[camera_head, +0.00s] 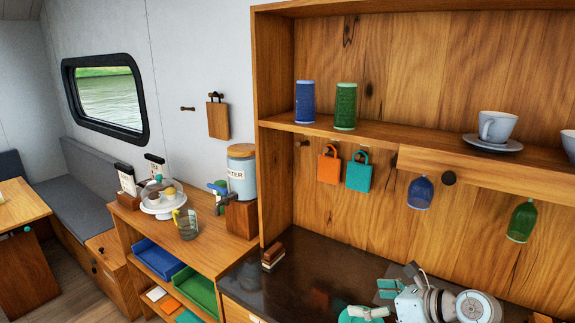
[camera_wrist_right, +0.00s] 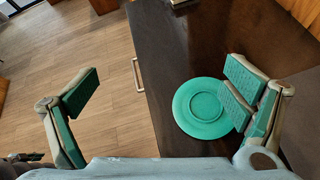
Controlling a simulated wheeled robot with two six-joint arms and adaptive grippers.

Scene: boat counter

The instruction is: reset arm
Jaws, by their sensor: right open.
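My right gripper (camera_head: 382,299) is at the bottom right of the head view, over the dark counter (camera_head: 318,262). In the right wrist view its two teal-padded fingers (camera_wrist_right: 160,92) are spread wide with nothing between them. A round teal plate (camera_wrist_right: 196,122) lies flat on the counter, beside and partly behind the right-hand finger in that view. Part of what looks like the same plate (camera_head: 352,318) shows at the bottom edge of the head view.
A wooden shelf (camera_head: 375,138) above the counter holds a blue canister (camera_head: 305,102), a green canister (camera_head: 345,106) and a cup (camera_head: 496,126).

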